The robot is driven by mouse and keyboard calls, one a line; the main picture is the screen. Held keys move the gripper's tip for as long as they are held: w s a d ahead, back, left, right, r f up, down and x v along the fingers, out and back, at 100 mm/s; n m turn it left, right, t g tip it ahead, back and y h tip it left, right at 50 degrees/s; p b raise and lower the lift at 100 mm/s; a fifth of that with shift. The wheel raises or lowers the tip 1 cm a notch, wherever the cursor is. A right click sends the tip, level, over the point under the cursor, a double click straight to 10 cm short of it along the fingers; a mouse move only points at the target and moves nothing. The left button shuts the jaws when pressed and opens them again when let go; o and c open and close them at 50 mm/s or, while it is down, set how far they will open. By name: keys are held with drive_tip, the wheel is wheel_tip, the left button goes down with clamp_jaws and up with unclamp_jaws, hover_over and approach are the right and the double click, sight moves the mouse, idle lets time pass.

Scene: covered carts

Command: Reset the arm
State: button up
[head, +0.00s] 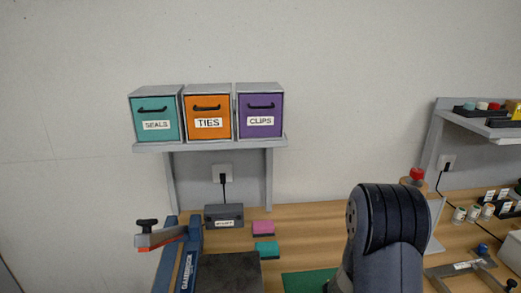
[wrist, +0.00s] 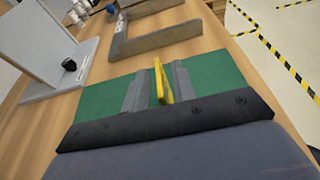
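My arm (head: 388,235) stands up in the lower right of the head view as dark grey, rounded links. My gripper (wrist: 162,82) does not show in the head view. In the wrist view its two grey fingers point away over a green mat (wrist: 220,68), with their narrow yellow pads together in the middle. It looks shut, and I see no object between the pads. The green mat lies on the wooden bench and also shows in the head view (head: 305,281), partly hidden by my arm.
A shelf (head: 210,144) on the wall holds teal, orange and purple drawers labelled SEALS, TIES and CLIPS. A blue clamp-like fixture (head: 180,258), pink block (head: 262,227) and teal block (head: 266,250) are left of my arm. A red-topped item (head: 416,175) and small jars stand right.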

drive_tip(key=x, duration=0.2)
drive_tip(key=shift+d+f, duration=0.3)
drive_tip(key=shift+f, duration=0.1)
drive_tip(key=shift+a+r, duration=0.1)
drive_tip(key=shift+r, duration=0.25)
